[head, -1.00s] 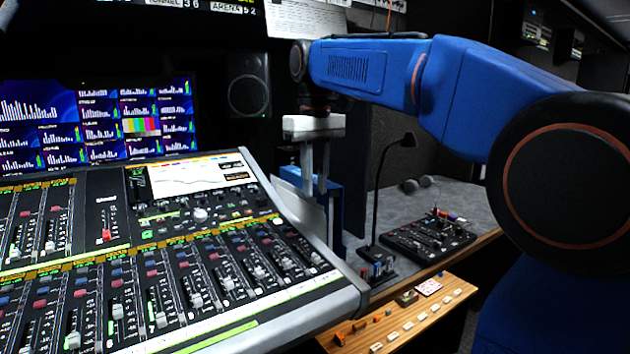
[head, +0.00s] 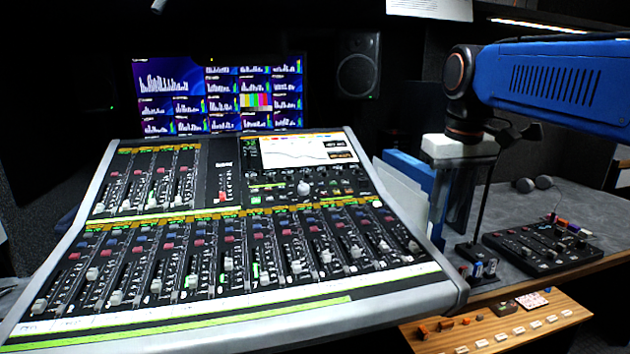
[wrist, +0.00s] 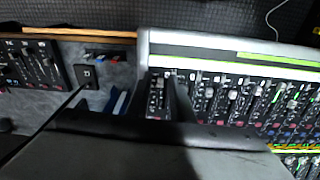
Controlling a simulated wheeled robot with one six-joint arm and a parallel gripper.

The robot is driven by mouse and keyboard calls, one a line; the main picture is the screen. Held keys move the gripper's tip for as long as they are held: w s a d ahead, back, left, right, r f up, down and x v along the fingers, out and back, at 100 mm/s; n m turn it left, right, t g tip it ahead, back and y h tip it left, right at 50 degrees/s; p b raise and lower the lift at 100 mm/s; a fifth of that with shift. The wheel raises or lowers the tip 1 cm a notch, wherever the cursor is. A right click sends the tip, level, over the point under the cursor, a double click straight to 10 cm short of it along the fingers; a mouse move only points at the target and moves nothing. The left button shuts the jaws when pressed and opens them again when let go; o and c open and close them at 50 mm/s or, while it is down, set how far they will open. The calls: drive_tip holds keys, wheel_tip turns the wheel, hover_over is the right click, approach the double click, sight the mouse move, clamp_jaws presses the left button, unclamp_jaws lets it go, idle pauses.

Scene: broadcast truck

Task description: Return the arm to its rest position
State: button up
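My blue arm (head: 555,85) reaches in from the right in the head view, with its wrist bent down. My gripper (head: 455,222) hangs below a white block, fingers pointing down, beside the right edge of the large mixing console (head: 395,295). A gap shows between its two fingers, and I see nothing held. In the wrist view the fingers (wrist: 162,112) stand apart, with a dark fader strip showing between them. I cannot tell how high the fingertips are above the surfaces.
A small black control panel (head: 545,245) and a gooseneck lamp (head: 482,205) stand close right of the gripper. Blue and white folders (head: 405,185) are just left of it. A wooden strip with buttons (head: 500,325) lies in front. Screens (head: 220,95) and a speaker (head: 357,65) are behind.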

drive_tip(key=s+d+f+m+t, duration=0.1)
drive_tip(key=s+f, duration=0.7)
drive_tip(key=f, duration=0.3)
drive_tip(key=s+d+f+m+t, duration=0.1)
drive_tip(key=s+d+f+t, duration=0.1)
drive_tip(key=s+f, duration=0.7)
drive_tip(key=shift+s+f, duration=0.3)
drive_tip(key=shift+f, duration=0.65)
